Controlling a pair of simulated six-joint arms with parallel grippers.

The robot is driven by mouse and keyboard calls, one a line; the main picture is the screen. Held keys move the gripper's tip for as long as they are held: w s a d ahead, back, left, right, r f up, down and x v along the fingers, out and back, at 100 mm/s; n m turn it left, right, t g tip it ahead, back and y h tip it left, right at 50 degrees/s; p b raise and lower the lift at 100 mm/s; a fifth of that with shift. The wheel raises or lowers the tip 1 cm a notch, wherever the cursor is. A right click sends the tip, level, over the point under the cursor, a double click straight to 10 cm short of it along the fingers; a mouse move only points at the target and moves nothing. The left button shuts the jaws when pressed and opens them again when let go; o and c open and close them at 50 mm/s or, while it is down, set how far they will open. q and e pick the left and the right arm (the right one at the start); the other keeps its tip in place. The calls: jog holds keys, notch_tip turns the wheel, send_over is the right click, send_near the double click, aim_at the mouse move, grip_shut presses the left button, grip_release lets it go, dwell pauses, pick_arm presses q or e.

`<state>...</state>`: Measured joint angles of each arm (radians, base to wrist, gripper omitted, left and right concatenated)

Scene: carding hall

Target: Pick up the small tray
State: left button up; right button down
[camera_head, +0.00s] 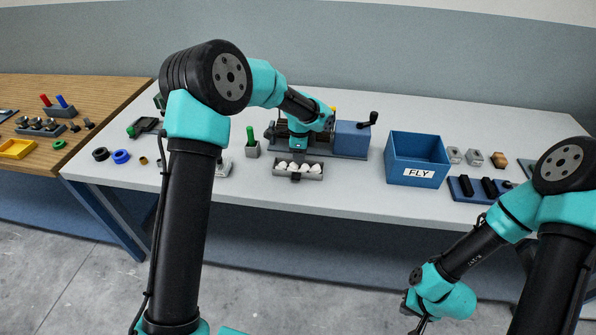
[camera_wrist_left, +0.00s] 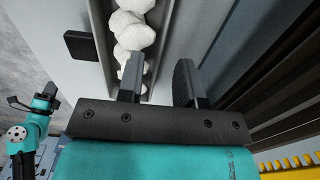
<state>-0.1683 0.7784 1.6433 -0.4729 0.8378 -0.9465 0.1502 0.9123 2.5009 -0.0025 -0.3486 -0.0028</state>
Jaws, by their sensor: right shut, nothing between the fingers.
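The small grey tray (camera_head: 314,175) with several white fluffy lumps (camera_wrist_left: 135,32) in it sits near the front edge of the white table, just in front of a machine. My left gripper (camera_head: 298,160) points down right over it. In the left wrist view my left gripper (camera_wrist_left: 160,85) has its fingers apart, one over the lumps and the other outside the near long wall (camera_wrist_left: 165,30); I cannot tell whether they touch it. A dark tab (camera_wrist_left: 81,46) sticks out from the tray's other side. My right gripper (camera_head: 418,325) is shut and empty, low in front of the table.
The machine with a blue block (camera_head: 352,139) and crank stands behind the tray. A blue FLY bin (camera_head: 418,160) is to the right. A green-handled tool in a holder (camera_head: 252,146) is to the left. Bare table lies between the tray and bin.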

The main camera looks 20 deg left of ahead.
pick_arm(q)
jog(key=shift+f, duration=1.5)
jog(key=shift+c, duration=0.2)
grip_shut()
